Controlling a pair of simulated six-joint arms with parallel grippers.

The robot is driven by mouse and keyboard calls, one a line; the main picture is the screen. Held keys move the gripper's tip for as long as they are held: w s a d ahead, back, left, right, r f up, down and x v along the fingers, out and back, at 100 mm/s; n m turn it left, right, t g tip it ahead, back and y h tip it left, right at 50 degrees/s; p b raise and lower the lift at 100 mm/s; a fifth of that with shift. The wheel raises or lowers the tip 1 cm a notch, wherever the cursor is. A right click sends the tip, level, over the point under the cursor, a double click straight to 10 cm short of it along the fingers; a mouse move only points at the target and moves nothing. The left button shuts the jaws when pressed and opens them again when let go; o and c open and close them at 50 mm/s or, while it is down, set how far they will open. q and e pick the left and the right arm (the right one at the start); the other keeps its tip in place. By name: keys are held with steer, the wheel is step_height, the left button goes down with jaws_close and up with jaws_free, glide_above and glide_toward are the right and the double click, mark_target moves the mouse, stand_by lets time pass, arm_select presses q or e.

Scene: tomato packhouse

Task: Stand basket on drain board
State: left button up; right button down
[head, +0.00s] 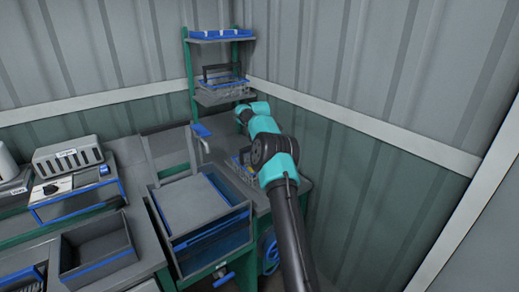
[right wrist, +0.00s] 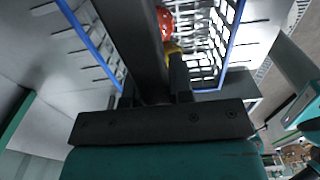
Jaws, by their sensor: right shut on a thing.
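A wire basket (head: 242,175) with blue rims is at the right end of the bench, largely hidden behind my right arm. In the right wrist view the basket (right wrist: 237,36) shows pale mesh walls, a dark handle bar (right wrist: 147,35), and red and yellow tomatoes inside. My right gripper (right wrist: 155,90) is shut on that handle from above. A pale grey surface with dark slots (right wrist: 58,48) lies beneath and beside the basket; it looks like the drain board. I cannot tell whether the basket touches it. My left gripper is not in view.
A blue-rimmed tank (head: 200,212) stands left of the basket. Another handled basket (head: 222,86) sits on a green-framed rack, with a blue tray (head: 218,34) above. A grey bin (head: 97,248) is at lower left. Walls close in behind and right.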

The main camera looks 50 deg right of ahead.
steer(key=shift+f, duration=0.15)
steer(key=c, duration=0.9)
jaws_free()
steer(key=c, duration=0.3)
steer(key=shift+c, duration=0.2)
steer(key=shift+r, duration=3.5)
